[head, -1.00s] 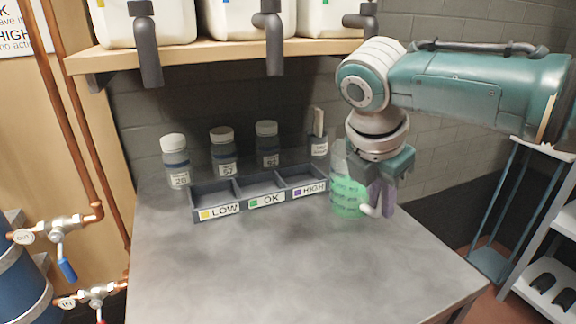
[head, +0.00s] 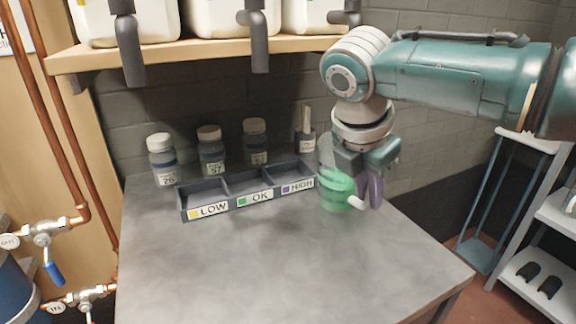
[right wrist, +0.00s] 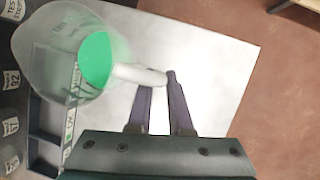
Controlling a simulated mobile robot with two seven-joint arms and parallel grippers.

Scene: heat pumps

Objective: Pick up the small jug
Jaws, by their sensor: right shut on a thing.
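The small jug (head: 335,188) is clear, with green liquid and a pale handle. It stands upright at the right end of the grey tray, at the right back of the table. I cannot tell whether its base touches the table. My right gripper (head: 370,190) is shut on the jug's handle. In the right wrist view the jug (right wrist: 45,55) shows from above, its white handle (right wrist: 138,74) reaching to the fingertips (right wrist: 159,84). The fingers hide part of the handle. My left gripper is not in view.
The grey tray (head: 181,204) has three compartments labelled LOW, OK and HIGH. Labelled bottles (head: 211,152) and a small holder (head: 306,143) stand behind it. A wooden shelf (head: 200,51) with white containers hangs above. The table's front (head: 290,265) is clear.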

